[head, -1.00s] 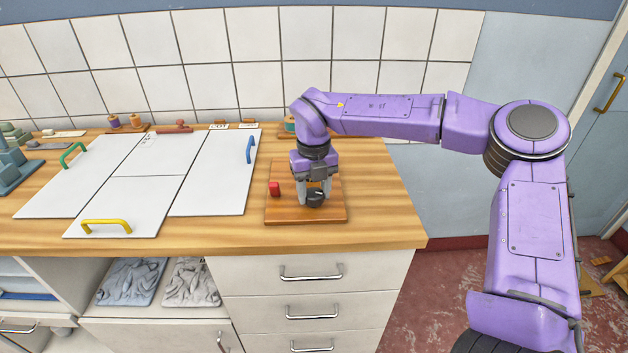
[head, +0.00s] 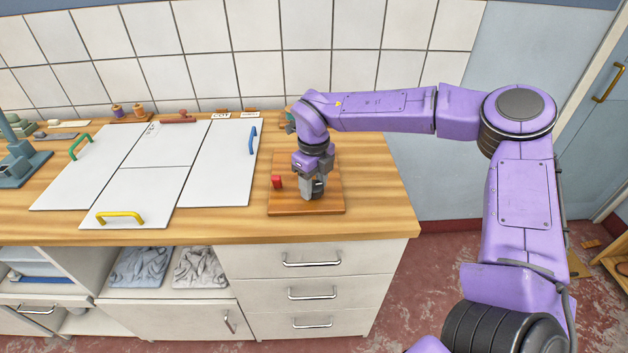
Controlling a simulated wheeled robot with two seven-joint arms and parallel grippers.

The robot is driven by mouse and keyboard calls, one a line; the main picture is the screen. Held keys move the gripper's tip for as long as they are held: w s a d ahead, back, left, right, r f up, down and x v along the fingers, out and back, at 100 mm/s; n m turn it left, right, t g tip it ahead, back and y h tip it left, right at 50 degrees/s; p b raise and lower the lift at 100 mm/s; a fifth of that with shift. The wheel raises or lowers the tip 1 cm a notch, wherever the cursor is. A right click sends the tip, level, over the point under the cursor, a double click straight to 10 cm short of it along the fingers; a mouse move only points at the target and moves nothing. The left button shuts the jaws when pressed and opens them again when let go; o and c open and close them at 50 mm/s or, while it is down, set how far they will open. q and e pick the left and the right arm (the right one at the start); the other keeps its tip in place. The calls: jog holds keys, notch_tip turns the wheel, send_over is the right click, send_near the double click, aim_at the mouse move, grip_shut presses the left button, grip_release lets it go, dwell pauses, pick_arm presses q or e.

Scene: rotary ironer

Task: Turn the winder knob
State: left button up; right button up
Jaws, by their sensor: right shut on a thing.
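The black winder knob (head: 319,187) sits on a wooden board (head: 290,206) near the right end of the worktop. My right gripper (head: 312,188) points down from above and is shut on the knob, with a grey finger at its left side. The fingers and wrist hide part of the knob, so its pointing direction cannot be told. My left gripper is not in view.
White panels with green, yellow and blue (head: 253,140) handles lie to the left. Worktop to the board's right is bare, ending at the right edge.

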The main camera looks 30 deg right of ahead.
aim_at(314, 185)
jog(key=shift+w+r, duration=0.1)
jog(key=shift+r, duration=0.1)
jog(key=o, duration=0.9)
jog(key=shift+o, duration=0.8)
jog(key=shift+f, duration=0.1)
notch_tip(314, 185, up, 11)
jog(key=b, duration=0.1)
jog(key=shift+f, duration=0.2)
